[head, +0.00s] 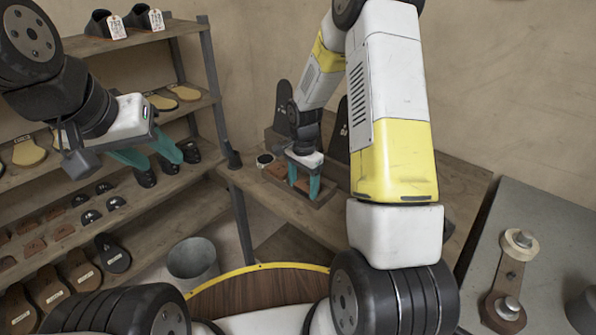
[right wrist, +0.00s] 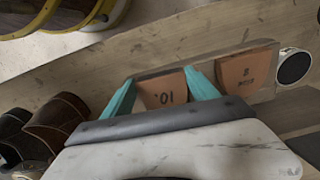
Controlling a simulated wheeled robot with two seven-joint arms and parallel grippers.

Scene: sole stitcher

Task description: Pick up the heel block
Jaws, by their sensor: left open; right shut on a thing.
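A brown heel block (right wrist: 163,90) marked with dark digits is between the two teal fingers of my right gripper (right wrist: 160,85), which is shut on it. In the head view my right gripper (head: 303,182) points down at the wooden bench (head: 255,188), and the block is mostly hidden by the fingers. A second brown block (right wrist: 247,72) with dark markings is just right of the gripper in the right wrist view, apart from the held one. Whether the held block still touches the wood under it I cannot tell. My left gripper (head: 152,151) is open and empty in front of the shelves.
Wooden shelves (head: 200,102) with shoes, soles and small parts fill the left. A round tin (right wrist: 294,66) stands beside the blocks. Dark upright sole shapes (head: 283,105) stand behind the bench. A grey bin (head: 193,262) is on the floor. A grey machine surface (head: 555,220) is at right.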

